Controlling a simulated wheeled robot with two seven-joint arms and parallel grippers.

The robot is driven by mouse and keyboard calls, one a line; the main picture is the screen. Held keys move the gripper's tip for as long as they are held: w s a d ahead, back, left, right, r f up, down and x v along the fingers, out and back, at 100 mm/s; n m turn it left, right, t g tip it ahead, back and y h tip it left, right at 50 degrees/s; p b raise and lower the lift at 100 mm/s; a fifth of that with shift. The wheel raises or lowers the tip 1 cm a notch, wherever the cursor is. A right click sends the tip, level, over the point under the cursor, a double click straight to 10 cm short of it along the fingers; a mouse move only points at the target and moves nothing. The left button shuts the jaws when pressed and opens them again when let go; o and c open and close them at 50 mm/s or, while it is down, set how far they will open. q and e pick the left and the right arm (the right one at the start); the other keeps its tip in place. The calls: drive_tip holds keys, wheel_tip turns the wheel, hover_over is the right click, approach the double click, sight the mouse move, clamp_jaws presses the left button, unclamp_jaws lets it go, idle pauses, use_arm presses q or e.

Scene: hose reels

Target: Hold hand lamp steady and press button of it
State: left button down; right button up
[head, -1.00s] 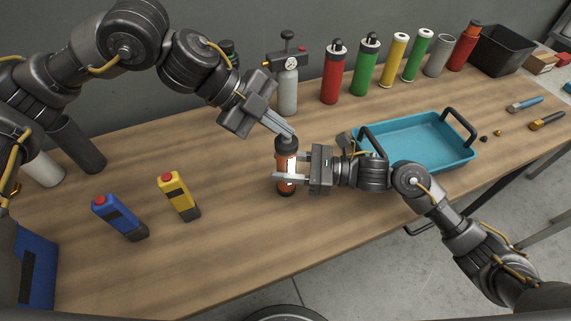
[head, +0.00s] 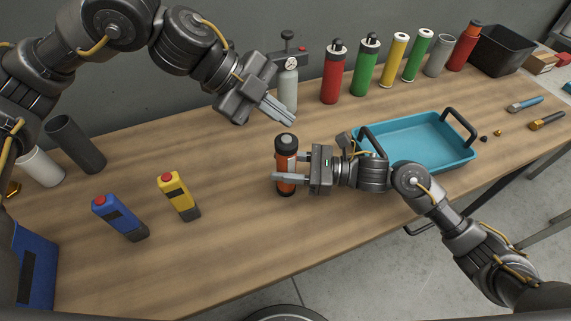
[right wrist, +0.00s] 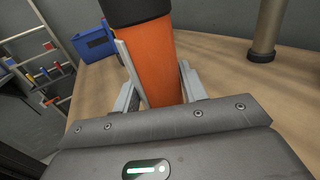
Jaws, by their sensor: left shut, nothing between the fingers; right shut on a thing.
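The hand lamp (head: 286,156) is an orange cylinder with a black cap and a round button on top. It stands upright on the wooden table near the middle of the head view. My right gripper (head: 287,167) is shut around its body from the right. In the right wrist view the lamp's orange body (right wrist: 163,62) sits between the two fingers, and its top is cut off by the frame. My left gripper (head: 290,116) is shut and empty. It hovers above and behind the lamp, apart from the cap.
A teal tray (head: 468,158) stands right of the lamp. A grey pump bottle with a gauge (head: 288,92) and several coloured cylinders line the back. The table's front middle is clear.

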sight(280, 140)
use_arm(q)
drive_tip(key=shift+r, duration=1.95)
use_arm(e)
drive_tip(key=o, duration=1.2)
drive_tip(key=d, duration=0.7)
drive_tip(key=shift+s+d, duration=0.15)
drive_tip(key=shift+s, duration=0.25)
drive_tip(key=shift+d, duration=0.1)
